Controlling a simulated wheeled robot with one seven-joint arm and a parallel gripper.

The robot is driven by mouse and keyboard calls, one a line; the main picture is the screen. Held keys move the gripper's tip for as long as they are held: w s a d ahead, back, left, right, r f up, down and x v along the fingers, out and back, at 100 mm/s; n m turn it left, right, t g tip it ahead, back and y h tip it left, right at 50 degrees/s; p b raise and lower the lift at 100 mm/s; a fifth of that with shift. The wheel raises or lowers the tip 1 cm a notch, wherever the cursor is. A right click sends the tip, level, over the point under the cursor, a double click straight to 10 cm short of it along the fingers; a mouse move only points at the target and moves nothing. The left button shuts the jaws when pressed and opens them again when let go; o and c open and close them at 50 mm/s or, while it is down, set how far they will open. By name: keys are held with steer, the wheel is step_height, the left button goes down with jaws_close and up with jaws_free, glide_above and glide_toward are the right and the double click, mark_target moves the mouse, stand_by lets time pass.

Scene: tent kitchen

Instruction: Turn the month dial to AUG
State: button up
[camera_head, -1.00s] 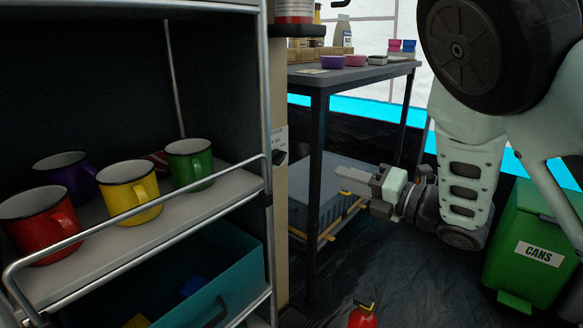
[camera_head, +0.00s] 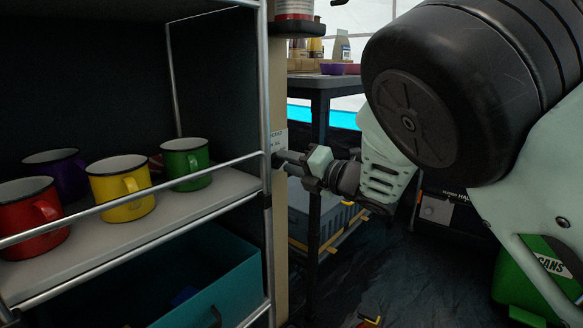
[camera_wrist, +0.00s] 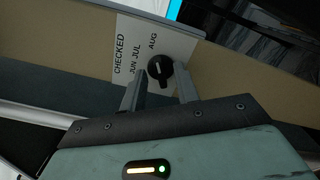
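The month dial (camera_wrist: 160,70) is a black round knob on a white card (camera_wrist: 185,42) in the wrist view. The card reads CHECKED, JUN, JUL and AUG. I cannot tell for sure which month the knob points to. My gripper (camera_wrist: 161,78) is open, with one finger on each side of the knob in the picture. I cannot tell whether either finger touches it. In the head view my gripper (camera_head: 279,160) reaches left to the tan post (camera_head: 281,230), just below the card (camera_head: 279,138); the knob is hidden there.
A metal shelf rack (camera_head: 266,215) stands close on the left, with red (camera_head: 32,218), yellow (camera_head: 122,190), green (camera_head: 187,163) and purple mugs (camera_head: 62,172). A dark table (camera_head: 325,84) stands behind the post. A green CANS bin (camera_head: 530,275) is at the lower right.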

jaws_close()
